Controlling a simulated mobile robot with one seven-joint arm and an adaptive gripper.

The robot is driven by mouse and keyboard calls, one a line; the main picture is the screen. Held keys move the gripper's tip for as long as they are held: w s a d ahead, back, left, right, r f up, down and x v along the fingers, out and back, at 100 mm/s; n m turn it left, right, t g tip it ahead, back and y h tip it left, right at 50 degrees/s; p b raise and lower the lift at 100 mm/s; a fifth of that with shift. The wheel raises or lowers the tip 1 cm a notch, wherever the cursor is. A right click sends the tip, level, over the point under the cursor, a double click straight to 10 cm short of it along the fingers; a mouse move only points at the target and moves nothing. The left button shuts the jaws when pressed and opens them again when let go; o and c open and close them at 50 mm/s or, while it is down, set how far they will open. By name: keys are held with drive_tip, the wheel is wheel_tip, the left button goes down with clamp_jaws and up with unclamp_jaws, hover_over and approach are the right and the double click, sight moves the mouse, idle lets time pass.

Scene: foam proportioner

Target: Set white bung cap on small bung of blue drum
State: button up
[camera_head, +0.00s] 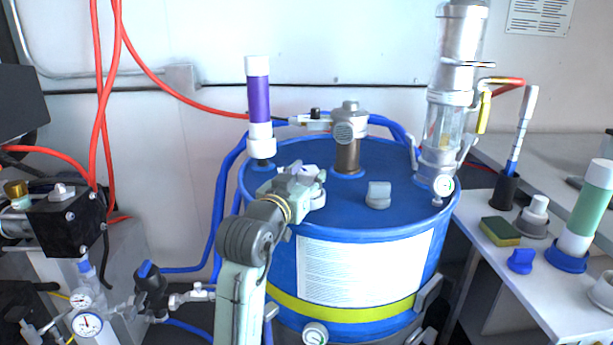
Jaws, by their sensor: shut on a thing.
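The blue drum (345,215) stands upright in the middle, with a white label and a yellow band on its side. My gripper (306,182) is over the left front part of the drum's lid. It is shut on a small pale piece, which looks like the white bung cap (308,170); my fingers hide most of it. The small bung is not clearly seen and may be hidden behind my gripper. I cannot tell whether the held piece touches the lid.
On the lid stand a purple-and-white tube (259,105), a metal fitting (348,140), a grey plug (378,195) and a tall clear proportioner (445,120). A side table (540,285) at right holds a sponge (500,231), a blue cap (520,261) and a white-topped grey piece (534,216).

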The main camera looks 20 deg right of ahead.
drive_tip(key=shift+f, duration=0.35)
drive_tip(key=o, duration=0.9)
drive_tip(key=shift+c, duration=0.2)
drive_tip(key=v, duration=1.1)
